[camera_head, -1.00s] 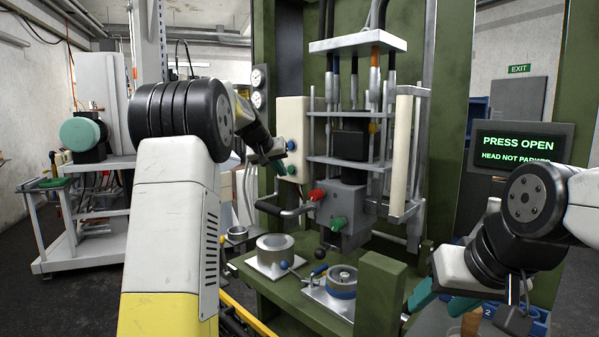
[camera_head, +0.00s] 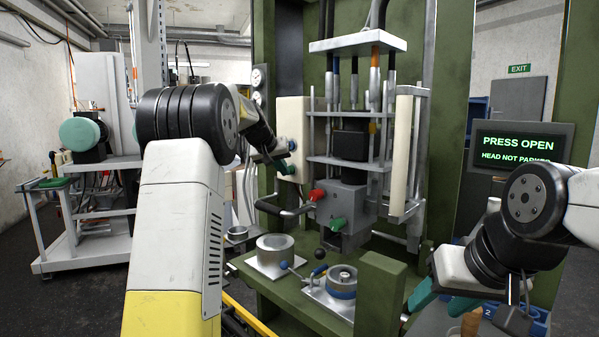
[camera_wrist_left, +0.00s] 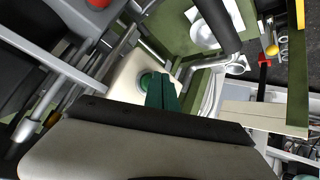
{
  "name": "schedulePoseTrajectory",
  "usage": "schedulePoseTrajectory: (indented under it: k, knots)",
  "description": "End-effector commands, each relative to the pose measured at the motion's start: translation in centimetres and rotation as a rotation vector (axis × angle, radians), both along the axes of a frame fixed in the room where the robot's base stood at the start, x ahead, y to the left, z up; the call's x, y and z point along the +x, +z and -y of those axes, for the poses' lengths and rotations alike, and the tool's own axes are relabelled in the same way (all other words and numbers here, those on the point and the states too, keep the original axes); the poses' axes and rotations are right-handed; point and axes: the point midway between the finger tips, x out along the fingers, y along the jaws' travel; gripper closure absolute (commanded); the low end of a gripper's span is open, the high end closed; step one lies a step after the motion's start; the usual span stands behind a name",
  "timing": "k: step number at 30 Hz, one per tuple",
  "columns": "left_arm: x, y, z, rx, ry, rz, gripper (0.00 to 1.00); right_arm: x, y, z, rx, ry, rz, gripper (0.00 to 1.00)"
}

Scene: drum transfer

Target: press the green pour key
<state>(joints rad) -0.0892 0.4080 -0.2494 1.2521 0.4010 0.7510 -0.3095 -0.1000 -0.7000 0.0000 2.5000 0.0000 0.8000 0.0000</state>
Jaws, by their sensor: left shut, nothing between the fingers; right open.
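The green pour key (camera_wrist_left: 146,80) is a round green button on a cream box in the left wrist view. The cream box (camera_head: 292,112) hangs on the press's left side in the head view, where my left gripper hides the key. My left gripper (camera_head: 285,167) is shut and empty, with its teal fingertips (camera_wrist_left: 162,90) at the key's edge. I cannot tell whether they touch it. My right gripper (camera_head: 440,298) is open and empty at the lower right, away from the box.
A blue knob (camera_head: 291,144) sits on the box just above my left gripper.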

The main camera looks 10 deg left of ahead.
Motion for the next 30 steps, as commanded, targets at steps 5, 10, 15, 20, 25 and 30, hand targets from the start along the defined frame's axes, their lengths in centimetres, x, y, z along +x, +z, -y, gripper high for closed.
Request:
schedulePoseTrajectory:
  k: [5, 10, 15, 20, 25, 30]
  knots:
    - [0.2, 0.0, 0.2, 0.000, 0.000, 0.000, 1.00, 0.0, 0.0, 0.0, 0.000, 0.000, 0.000, 0.50]
    - [0.4, 0.0, 0.3, 0.001, 0.000, 0.001, 1.00, 0.0, 0.0, 0.0, 0.000, 0.000, 0.000, 0.50]
    - [0.4, 0.1, 0.3, 0.001, 0.000, 0.002, 1.00, 0.0, 0.0, 0.0, 0.000, 0.000, 0.000, 0.50]
    - [0.3, 0.1, 0.2, 0.001, 0.000, 0.002, 1.00, 0.0, 0.0, 0.0, 0.000, 0.000, 0.000, 0.50]
    - [-0.2, 0.1, -0.1, 0.000, 0.000, 0.001, 1.00, 0.0, 0.0, 0.0, 0.000, 0.000, 0.000, 0.50]
    - [-0.9, 0.0, -0.6, 0.000, -0.001, 0.000, 1.00, 0.0, 0.0, 0.0, 0.000, 0.000, 0.000, 0.50]
